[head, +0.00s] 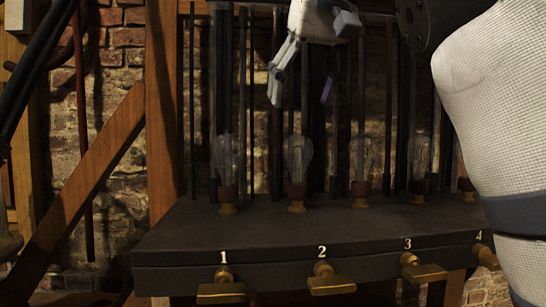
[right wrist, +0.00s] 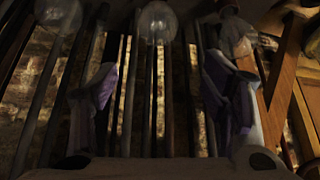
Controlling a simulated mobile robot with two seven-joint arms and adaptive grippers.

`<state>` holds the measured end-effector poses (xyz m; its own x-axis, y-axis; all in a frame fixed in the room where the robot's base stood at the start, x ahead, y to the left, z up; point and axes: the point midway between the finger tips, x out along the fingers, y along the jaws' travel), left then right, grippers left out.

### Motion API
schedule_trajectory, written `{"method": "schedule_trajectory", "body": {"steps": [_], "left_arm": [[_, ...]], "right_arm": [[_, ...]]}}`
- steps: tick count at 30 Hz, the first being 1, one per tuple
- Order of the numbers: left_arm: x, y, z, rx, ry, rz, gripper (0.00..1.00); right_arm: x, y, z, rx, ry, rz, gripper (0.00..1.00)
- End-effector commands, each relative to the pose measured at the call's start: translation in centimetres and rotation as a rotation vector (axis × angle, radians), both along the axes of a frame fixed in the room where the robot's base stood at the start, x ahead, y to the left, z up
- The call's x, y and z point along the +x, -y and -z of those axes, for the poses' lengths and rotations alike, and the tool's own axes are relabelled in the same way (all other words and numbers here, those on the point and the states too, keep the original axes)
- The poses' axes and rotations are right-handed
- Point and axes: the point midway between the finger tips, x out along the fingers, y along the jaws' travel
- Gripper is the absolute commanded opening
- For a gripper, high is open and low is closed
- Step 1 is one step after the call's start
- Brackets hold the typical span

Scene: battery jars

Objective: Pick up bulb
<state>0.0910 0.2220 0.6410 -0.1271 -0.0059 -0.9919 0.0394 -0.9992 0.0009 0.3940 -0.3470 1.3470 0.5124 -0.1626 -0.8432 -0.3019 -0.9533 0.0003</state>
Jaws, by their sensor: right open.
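Several clear glass bulbs stand upright in a row on a dark shelf (head: 180,235), each in a reddish and brass socket. One bulb (head: 228,155) is above number 1, another bulb (head: 297,155) is left of number 2, and further bulbs (head: 362,160) stand to the right. My right gripper (head: 301,93) hangs open and empty in front of the dark rods, higher in the picture than the bulbs. In the right wrist view, a round bulb (right wrist: 158,22) shows at the top, between and beyond the open fingers (right wrist: 160,88). My left gripper does not show.
Dark vertical rods (head: 390,95) stand behind the bulbs, before a brick wall (head: 115,60). Brass handles (head: 331,284) numbered 1 to 4 stick out along the shelf's front. A wooden post (head: 162,120) and a diagonal brace (head: 90,175) stand at the left.

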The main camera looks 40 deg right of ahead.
Motion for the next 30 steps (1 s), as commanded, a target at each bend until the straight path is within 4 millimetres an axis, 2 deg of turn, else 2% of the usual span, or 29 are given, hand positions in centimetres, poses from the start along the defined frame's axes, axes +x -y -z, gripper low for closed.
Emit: {"method": "schedule_trajectory", "body": {"steps": [6,11,18,26,28,30], "left_arm": [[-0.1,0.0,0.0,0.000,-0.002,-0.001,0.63],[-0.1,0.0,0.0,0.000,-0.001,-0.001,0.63],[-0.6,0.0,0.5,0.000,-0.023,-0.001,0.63],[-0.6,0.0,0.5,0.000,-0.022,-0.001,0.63],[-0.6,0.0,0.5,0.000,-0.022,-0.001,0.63],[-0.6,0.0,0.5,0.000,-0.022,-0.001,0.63]], "right_arm": [[2.2,0.7,4.0,0.003,-0.003,0.000,0.68],[3.3,1.1,5.7,0.001,-0.003,0.001,0.68],[5.3,2.0,9.8,0.001,-0.008,0.001,0.68],[5.5,2.2,10.0,0.000,-0.001,0.001,0.68],[5.4,2.2,10.0,0.000,0.000,0.001,0.56],[5.4,2.2,10.0,0.001,0.000,0.001,0.41]]}}
